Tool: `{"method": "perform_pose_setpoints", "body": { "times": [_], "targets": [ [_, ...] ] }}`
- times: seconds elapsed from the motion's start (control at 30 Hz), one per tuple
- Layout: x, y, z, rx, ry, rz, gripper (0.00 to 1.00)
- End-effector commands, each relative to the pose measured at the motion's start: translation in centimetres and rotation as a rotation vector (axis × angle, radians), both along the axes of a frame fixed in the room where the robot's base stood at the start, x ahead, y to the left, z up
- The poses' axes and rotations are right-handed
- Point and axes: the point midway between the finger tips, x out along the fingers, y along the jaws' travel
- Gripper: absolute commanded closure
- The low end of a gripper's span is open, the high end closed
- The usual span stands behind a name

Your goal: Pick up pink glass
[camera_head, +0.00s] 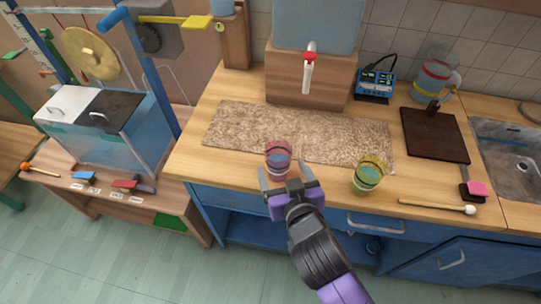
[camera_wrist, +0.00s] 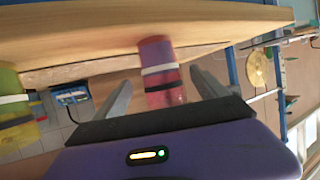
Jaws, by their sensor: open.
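In the wrist view the pink glass (camera_wrist: 159,72) shows between the two fingers. My gripper (camera_head: 286,180) is open at the counter's front edge, with its fingers reaching towards the glass, one to either side of it. In the wrist view my gripper (camera_wrist: 160,92) has clear gaps between the fingers and the glass. I cannot tell how deep the glass sits between the fingers.
A yellow-green glass (camera_head: 368,174) stands to the right, also in the wrist view (camera_wrist: 14,110). A speckled mat (camera_head: 240,125) lies behind the pink glass. A mallet (camera_head: 437,207) lies at the front right. A wooden box with a tap (camera_head: 285,75) stands at the back.

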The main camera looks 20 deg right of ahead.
Motion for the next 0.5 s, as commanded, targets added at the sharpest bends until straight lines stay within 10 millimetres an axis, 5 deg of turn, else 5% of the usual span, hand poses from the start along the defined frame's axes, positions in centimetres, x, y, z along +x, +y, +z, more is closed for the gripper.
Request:
{"method": "perform_pose_setpoints", "body": {
  "times": [0.5],
  "targets": [
    [5.9,-1.1,-1.5,0.0,0.0,0.001,0.17]
  ]
}}
